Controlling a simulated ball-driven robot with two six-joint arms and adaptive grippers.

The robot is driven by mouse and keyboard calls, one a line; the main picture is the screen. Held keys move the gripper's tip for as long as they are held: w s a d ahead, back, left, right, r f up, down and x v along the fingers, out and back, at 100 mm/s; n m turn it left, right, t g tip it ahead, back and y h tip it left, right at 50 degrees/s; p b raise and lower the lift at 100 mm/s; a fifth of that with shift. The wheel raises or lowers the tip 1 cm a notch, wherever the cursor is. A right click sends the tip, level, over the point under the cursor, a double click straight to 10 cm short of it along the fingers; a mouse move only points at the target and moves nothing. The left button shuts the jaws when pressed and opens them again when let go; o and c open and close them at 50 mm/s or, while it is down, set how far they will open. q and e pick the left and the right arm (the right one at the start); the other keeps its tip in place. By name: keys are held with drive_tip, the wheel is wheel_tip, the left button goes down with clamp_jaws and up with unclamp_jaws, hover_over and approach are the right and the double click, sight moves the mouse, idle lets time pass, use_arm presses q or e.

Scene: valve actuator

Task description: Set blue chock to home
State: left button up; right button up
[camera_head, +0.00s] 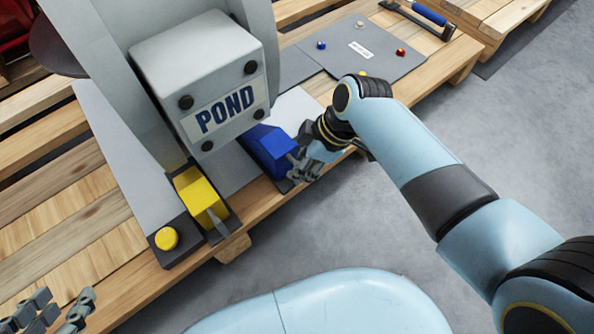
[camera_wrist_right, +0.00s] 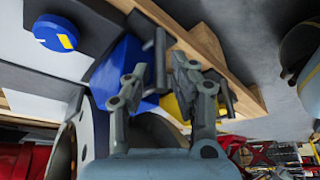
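The blue chock (camera_head: 270,150) is a blue block on the bench beside the grey POND housing (camera_head: 205,80), which hides part of it. My right gripper (camera_head: 303,168) is at the chock's front end, by its dark handle. In the right wrist view, the blue chock (camera_wrist_right: 117,65) lies beyond the fingers, and its dark handle (camera_wrist_right: 160,58) stands between the two fingertips. The fingers are apart, with gaps visible beside the handle; contact is not clear. My left gripper (camera_head: 58,312) is at the lower left corner, open and empty, partly cut off.
A yellow chock (camera_head: 200,195) with a handle stands left of the blue one, by a yellow button (camera_head: 167,238). A grey mat (camera_head: 365,50) with small coloured pieces and a blue-handled tool (camera_head: 425,13) lie behind.

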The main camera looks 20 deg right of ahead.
drive_tip(key=shift+b+x, duration=0.4)
drive_tip(key=shift+x, duration=0.45)
use_arm(q)
drive_tip(key=shift+s+d+f+t+b, duration=0.15)
drive_tip(key=shift+s+f+t, duration=0.15)
drive_tip(key=shift+t, duration=0.25)
drive_tip(key=shift+s+f+t+b, duration=0.15)
drive_tip(key=shift+s+f+t, duration=0.15)
drive_tip(key=shift+t, duration=0.25)
use_arm(e)
drive_tip(key=shift+a+f, duration=0.15)
drive_tip(key=shift+f, duration=0.3)
drive_tip(key=shift+c, duration=0.3)
clamp_jaws()
use_arm(q)
drive_tip(key=shift+r, duration=0.1)
use_arm(e)
drive_tip(key=shift+w, duration=0.1)
